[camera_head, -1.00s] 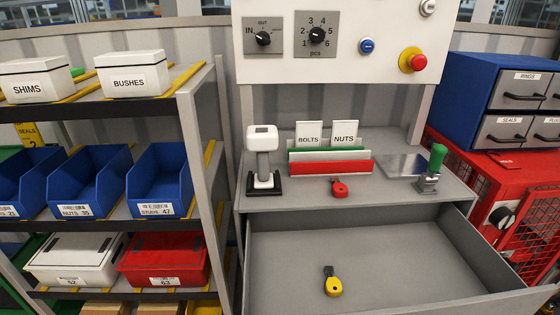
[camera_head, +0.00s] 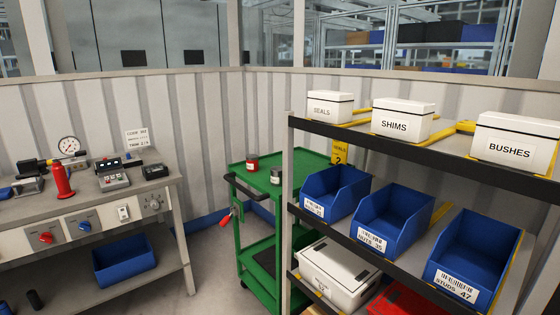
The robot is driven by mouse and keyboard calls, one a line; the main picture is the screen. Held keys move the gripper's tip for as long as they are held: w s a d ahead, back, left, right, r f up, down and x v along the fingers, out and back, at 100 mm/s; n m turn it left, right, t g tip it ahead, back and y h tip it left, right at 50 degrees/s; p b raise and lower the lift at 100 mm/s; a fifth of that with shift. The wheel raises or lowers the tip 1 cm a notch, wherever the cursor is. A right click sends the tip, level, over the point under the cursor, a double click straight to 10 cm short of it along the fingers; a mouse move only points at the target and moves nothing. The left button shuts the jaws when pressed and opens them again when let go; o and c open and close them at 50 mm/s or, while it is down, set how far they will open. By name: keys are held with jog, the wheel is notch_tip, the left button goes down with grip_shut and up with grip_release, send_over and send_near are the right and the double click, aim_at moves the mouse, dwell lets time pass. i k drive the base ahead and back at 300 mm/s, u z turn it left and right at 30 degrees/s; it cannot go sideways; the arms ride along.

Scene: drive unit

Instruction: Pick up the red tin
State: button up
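A small red tin (camera_head: 252,163) with a dark label stands on the top shelf of the green cart (camera_head: 238,158), near its far left side. A second small tin (camera_head: 276,175), dark with a pale label, stands on the same shelf to its right. The cart's right part is hidden behind the shelf rack. My gripper is not in view.
A shelf rack (camera_head: 291,215) with white boxes and blue bins stands at the right, close to the cart. A workbench (camera_head: 110,208) with a red bottle (camera_head: 61,181) and devices is at the left. Some bare floor (camera_head: 208,262) shows between bench and cart.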

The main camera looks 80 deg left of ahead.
aim_at(252, 160)
jog(key=u, duration=2.85)
jog(key=i, duration=0.5)
jog(key=u, duration=0.55)
jog(key=i, duration=2.8)
jog(key=z, duration=0.35)
